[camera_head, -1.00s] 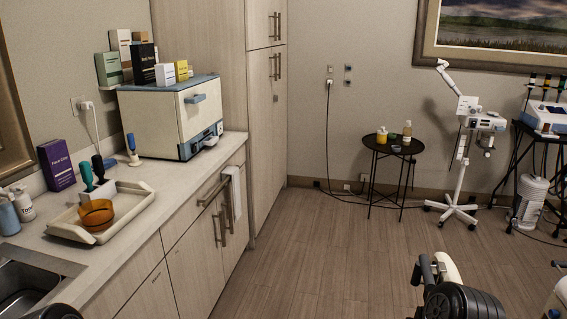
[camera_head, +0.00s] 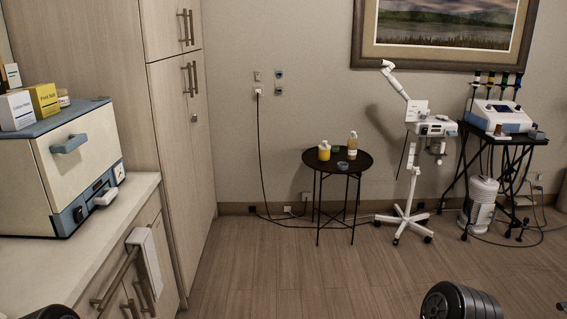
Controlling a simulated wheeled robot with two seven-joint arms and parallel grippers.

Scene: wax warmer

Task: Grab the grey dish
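A small grey dish (camera_head: 343,165) sits near the front edge of the round black side table (camera_head: 365,160), across the room. It is small in the view, so its details are hard to tell. A yellow bottle (camera_head: 324,151) stands to its left and a pale amber bottle (camera_head: 352,146) stands behind it on the same table. Neither of my grippers shows; only dark ribbed parts of my arms appear at the bottom edge.
The counter (camera_head: 100,235) with a white and blue cabinet (camera_head: 75,165) runs along the left. A white wheeled stand (camera_head: 405,215) is just right of the table, and a black cart (camera_head: 510,140) stands farther right. Wooden floor (camera_head: 320,275) lies clear before the table.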

